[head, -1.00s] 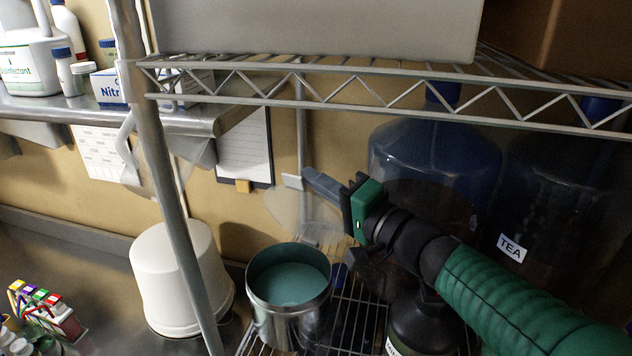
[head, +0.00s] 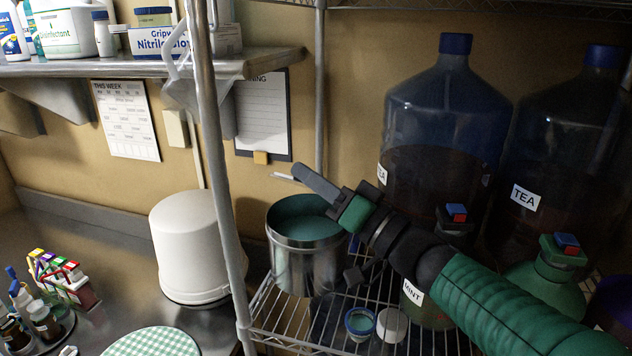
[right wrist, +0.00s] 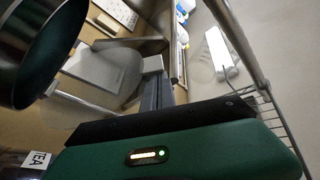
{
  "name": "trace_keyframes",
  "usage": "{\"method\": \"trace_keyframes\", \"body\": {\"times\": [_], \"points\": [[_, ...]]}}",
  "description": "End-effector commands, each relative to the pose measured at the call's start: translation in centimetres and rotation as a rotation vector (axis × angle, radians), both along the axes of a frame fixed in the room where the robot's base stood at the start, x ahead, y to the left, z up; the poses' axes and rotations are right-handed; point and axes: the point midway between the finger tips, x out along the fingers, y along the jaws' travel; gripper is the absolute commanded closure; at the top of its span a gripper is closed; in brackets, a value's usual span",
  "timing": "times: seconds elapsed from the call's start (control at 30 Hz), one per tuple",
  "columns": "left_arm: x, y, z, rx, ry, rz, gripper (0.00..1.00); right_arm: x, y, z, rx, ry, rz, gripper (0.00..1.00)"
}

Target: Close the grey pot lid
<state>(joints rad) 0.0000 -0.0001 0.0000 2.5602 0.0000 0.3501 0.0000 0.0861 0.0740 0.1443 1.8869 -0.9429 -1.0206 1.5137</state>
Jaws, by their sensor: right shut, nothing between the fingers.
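The grey metal pot (head: 308,262) stands on the wire shelf, upright, its mouth uncovered and its inside teal. In the right wrist view its dark round side (right wrist: 40,60) fills the upper left. My right gripper (head: 312,183) is shut and empty. I cannot make out a lid clearly; pale see-through round patches show near the fingers. My left gripper is not in view.
Large TEA bottles (head: 440,130) stand behind my right arm. A MINT bottle (head: 425,305) and small jars (head: 360,322) are in front. A shelf post (head: 222,190) rises left of the pot, with a white bucket (head: 190,245) beyond it. A clipboard (head: 262,115) hangs behind.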

Motion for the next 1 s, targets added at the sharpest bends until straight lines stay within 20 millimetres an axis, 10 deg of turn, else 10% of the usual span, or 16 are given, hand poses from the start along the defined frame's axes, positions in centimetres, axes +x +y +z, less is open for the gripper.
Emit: {"method": "trace_keyframes", "body": {"times": [0.4,1.0], "points": [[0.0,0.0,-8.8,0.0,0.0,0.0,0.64,-2.2,1.2,-7.5,-0.185,-0.324,0.0,1.0],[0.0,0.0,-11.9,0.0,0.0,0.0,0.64,-2.9,1.7,-11.7,-0.189,-0.325,0.0,1.0]]}}
